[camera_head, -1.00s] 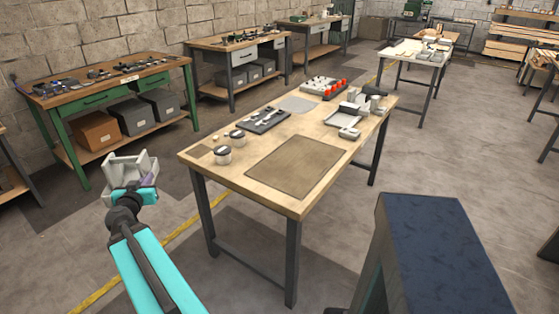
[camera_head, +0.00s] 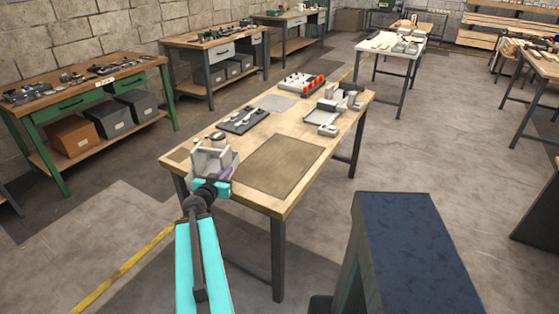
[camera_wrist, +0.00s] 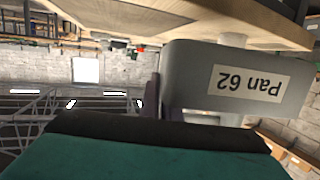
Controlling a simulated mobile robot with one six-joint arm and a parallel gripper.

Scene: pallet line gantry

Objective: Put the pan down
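My gripper (camera_head: 222,186) is shut on a grey open pan (camera_head: 208,158) and holds it at the near left corner of the wooden workbench (camera_head: 284,203). In the wrist view, which is upside down, the pan (camera_wrist: 205,65) fills the right middle and bears a label reading "Pan 62". The gripper shows there as a dark edge (camera_wrist: 150,95) beside the pan; its fingertips are mostly hidden. The pan overlaps the bench edge in the head view; I cannot tell whether it touches the top. A brown mat (camera_head: 281,164) lies flat on the bench's near right part.
A jar (camera_head: 217,139) stands just behind the pan, partly hidden. Behind it are a dark tool tray (camera_head: 243,119), a grey sheet (camera_head: 274,102) and a rack with red parts (camera_head: 301,83). Grey fixtures (camera_head: 325,112) stand at the far right. The brown mat is clear.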

